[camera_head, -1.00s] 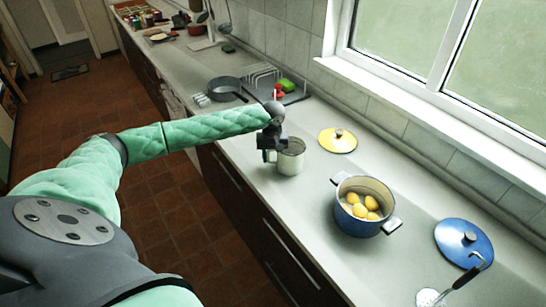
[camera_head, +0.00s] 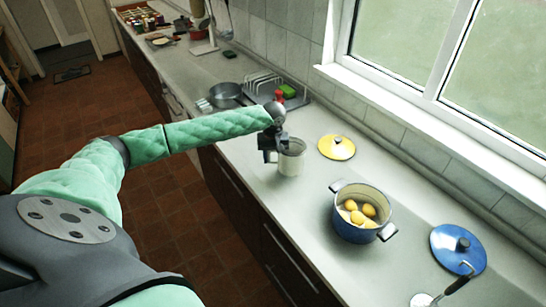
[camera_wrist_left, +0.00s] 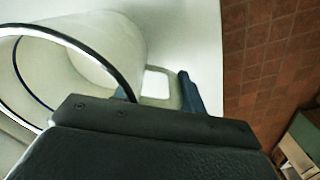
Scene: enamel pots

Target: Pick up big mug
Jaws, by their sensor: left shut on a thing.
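The big mug (camera_head: 291,160) is a light enamel mug with a dark rim. It stands upright on the grey counter in the head view. My left gripper (camera_head: 270,150) is at the mug's left side, shut on it. In the left wrist view the mug (camera_wrist_left: 95,62) fills the upper left, with its rim close to the camera. The handle (camera_wrist_left: 160,84) lies by the gripper's fingers (camera_wrist_left: 158,92). The gripper body hides part of the mug. My right gripper is not in view.
A blue pot (camera_head: 360,222) with yellow contents stands to the right. A yellow lid (camera_head: 337,152) lies behind the mug, and a blue lid (camera_head: 445,257) and a ladle (camera_head: 456,284) lie at lower right. A dark pan (camera_head: 226,91) and a rack (camera_head: 268,86) stand farther back.

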